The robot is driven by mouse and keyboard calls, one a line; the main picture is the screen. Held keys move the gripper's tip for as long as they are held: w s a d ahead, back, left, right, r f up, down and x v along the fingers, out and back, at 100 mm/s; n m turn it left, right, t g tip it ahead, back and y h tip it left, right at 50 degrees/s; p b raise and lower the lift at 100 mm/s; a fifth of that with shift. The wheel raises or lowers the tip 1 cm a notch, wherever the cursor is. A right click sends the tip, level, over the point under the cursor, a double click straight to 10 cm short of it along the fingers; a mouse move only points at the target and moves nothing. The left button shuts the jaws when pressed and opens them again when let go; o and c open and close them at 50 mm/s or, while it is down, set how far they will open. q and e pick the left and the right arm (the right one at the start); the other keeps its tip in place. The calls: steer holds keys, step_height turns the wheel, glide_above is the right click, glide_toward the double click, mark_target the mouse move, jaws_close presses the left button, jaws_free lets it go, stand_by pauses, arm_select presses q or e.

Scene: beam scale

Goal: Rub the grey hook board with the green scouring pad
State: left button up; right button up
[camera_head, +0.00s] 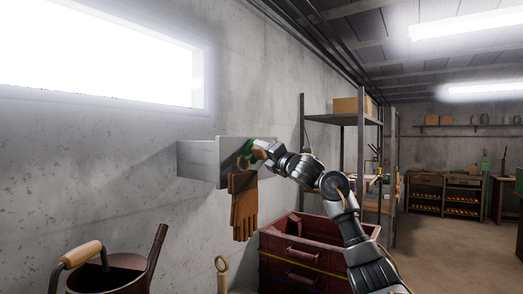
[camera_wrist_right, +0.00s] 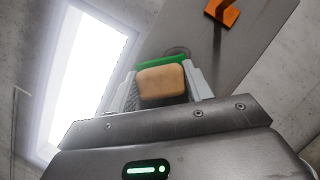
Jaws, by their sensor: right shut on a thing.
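The grey hook board (camera_head: 205,165) is fixed to the concrete wall, and it also shows in the wrist view (camera_wrist_right: 230,62). The green scouring pad (camera_head: 246,147) has a tan block-shaped back in the wrist view (camera_wrist_right: 162,84). My right gripper (camera_head: 257,151) is shut on the pad, with one finger on each side of the tan block. The green side faces the board and is at or very near its surface; I cannot tell whether they touch. My left gripper is not in view.
Brown gloves (camera_head: 244,205) hang at the board just below my right gripper. A red toolbox (camera_head: 288,253) stands below. A watering can (camera_head: 105,272) is at the lower left. Metal shelving (camera_head: 343,122) stands farther back to the right.

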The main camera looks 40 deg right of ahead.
steer(key=d+p, duration=0.2)
steer(key=shift+w+d+r, duration=0.2)
steer(key=shift+w+d, duration=0.15)
steer(key=shift+w, duration=0.05)
steer(key=shift+w+d+f+p, duration=0.1)
steer(key=shift+w+d+p, duration=0.15)
steer(key=shift+d+p, duration=0.35)
steer(key=shift+w+d+f+p, duration=0.15)
steer(key=shift+d+p, duration=0.25)
steer(key=shift+d, duration=0.4)
steer(key=shift+r, duration=0.15)
steer(key=shift+s+a+b, duration=0.2)
steer(key=shift+s+a, duration=0.1)
steer(key=shift+a, duration=0.95)
steer(key=shift+s+a+b, duration=0.25)
steer(key=shift+s+a, duration=0.1)
steer(key=shift+a, duration=0.9)
steer(key=shift+s+a+b, duration=0.2)
steer(key=shift+s+a, duration=0.1)
steer(key=shift+a, duration=0.95)
